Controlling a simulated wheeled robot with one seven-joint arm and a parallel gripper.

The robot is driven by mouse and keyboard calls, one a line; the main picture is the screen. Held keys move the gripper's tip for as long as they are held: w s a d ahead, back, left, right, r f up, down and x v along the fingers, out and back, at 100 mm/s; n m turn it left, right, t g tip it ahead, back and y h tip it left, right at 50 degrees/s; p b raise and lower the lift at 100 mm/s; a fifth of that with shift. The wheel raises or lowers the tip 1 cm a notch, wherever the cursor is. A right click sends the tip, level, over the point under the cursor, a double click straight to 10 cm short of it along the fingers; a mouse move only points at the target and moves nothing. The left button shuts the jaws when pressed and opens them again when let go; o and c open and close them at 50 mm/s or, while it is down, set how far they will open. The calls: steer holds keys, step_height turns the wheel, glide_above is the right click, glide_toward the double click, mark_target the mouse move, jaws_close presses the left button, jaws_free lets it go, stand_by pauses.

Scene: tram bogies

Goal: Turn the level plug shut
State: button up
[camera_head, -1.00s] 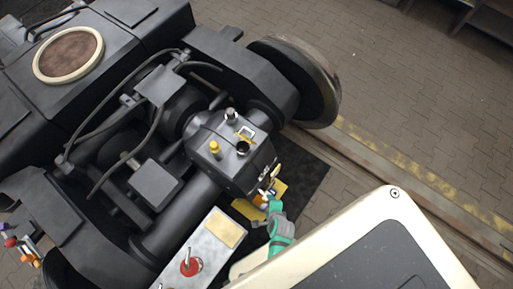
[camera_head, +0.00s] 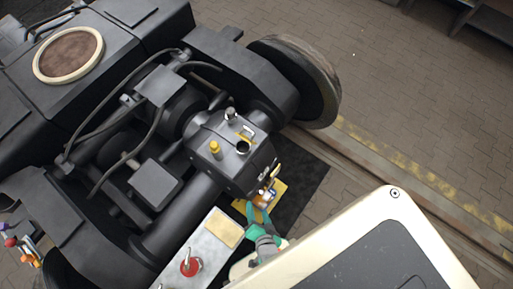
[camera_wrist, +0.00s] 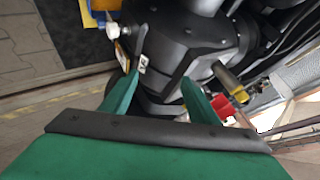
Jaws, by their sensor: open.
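The dark gearbox housing (camera_head: 232,165) sits on the axle. A yellow-capped plug (camera_head: 214,147), an open dark hole (camera_head: 243,147) and a grey plug (camera_head: 231,114) are on its top. I cannot tell for sure which fitting is the level plug. My gripper (camera_head: 256,210), with green fingers, is low in front of the housing. In the wrist view my gripper (camera_wrist: 160,80) is open, with nothing visible between its fingers. The dark housing (camera_wrist: 190,40) lies beyond the fingertips. A brass-coloured fitting (camera_wrist: 229,77) and a red part (camera_wrist: 222,105) are right of the right finger.
The wheel (camera_head: 310,85) is at upper right. Open paved floor (camera_head: 420,100) lies on the right.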

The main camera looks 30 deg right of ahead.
steer(key=shift+a+r+n+t, duration=0.2)
steer(key=shift+r+n, duration=0.05)
steer(key=shift+r, duration=0.2)
steer(key=shift+a+r+n+t, duration=0.15)
steer(key=shift+r+n+t, duration=0.1)
steer(key=shift+r, duration=0.15)
